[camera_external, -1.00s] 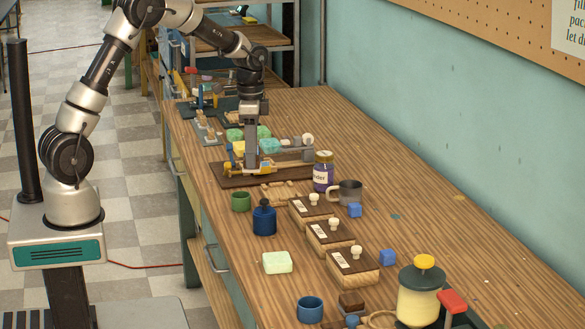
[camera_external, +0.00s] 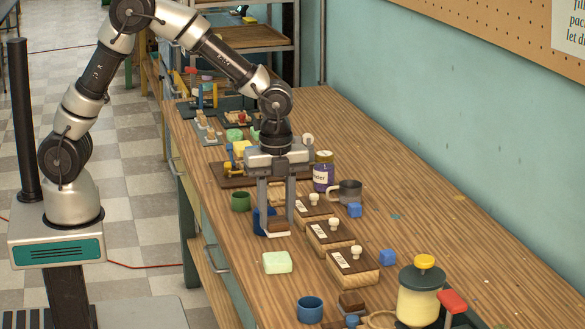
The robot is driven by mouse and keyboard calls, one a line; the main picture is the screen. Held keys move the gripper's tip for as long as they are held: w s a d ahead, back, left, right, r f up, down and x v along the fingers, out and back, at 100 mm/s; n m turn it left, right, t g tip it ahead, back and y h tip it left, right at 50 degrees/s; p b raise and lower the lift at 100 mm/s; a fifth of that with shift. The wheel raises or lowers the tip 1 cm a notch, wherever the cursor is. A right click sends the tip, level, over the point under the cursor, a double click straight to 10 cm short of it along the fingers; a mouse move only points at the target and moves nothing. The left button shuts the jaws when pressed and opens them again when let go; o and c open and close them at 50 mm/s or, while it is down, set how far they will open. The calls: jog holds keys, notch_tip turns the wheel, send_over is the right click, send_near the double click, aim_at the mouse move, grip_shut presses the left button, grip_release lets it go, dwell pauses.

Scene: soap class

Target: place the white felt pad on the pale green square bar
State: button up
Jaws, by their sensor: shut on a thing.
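The pale green square bar (camera_external: 277,263) lies flat and uncovered on the wooden table, left of the wooden boxes. My gripper (camera_external: 277,230) points straight down, a little behind the bar in the picture. It is shut on a small piece with a brown upper part and a white underside, which looks like the white felt pad (camera_external: 279,234). The pad is apart from the bar; its exact height above the table is hard to tell. My fingers partly hide the pad and the blue bottle (camera_external: 258,222) behind them.
Wooden boxes with white knobs (camera_external: 330,236) stand in a row to the right. A green cup (camera_external: 241,202) is behind left, a blue cup (camera_external: 310,310) in front. A purple jar (camera_external: 322,177) and grey mug (camera_external: 349,189) stand behind. The table left of the bar is clear.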

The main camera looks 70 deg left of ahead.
jog(key=shift+f+b, duration=0.35)
jog(key=shift+f, duration=2.65)
jog(key=shift+f, duration=0.15)
jog(key=o, duration=1)
jog(key=shift+o, duration=0.2)
